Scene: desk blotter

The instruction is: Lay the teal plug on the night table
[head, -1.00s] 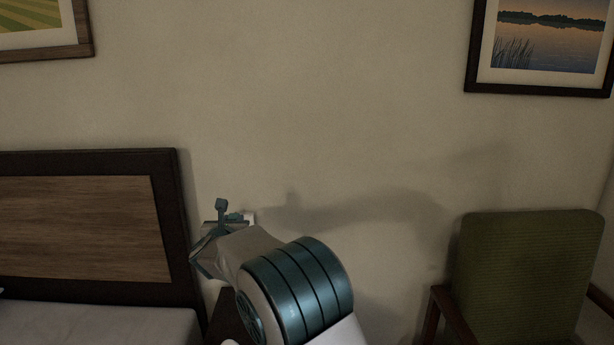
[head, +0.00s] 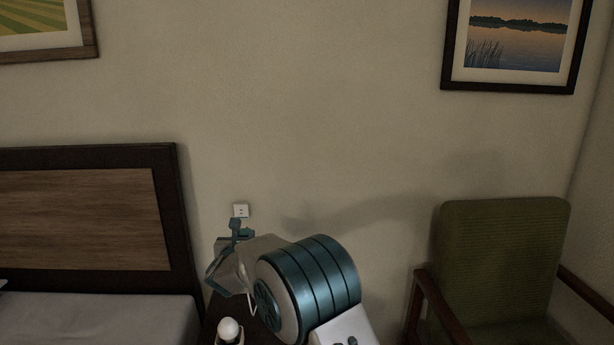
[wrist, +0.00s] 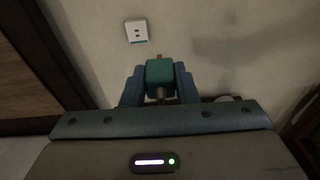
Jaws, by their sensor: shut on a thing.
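The teal plug (wrist: 159,72) is a small block with a short metal prong, seen in the wrist view between the fingers. My gripper (wrist: 160,84) is shut on it and holds it up, with the wall behind. In the head view my gripper (head: 238,232) is at lower centre-left, just below a wall socket, and the plug is hard to tell from the teal fingers. The night table (head: 258,331) is a dark top at the bottom of the head view, below my gripper and largely hidden by my arm.
A white-capped bottle (head: 229,331) stands at the night table. A white wall socket (head: 240,211) is above it and also shows in the wrist view (wrist: 136,32). The bed headboard (head: 85,218) is at left, a green armchair (head: 497,262) at right.

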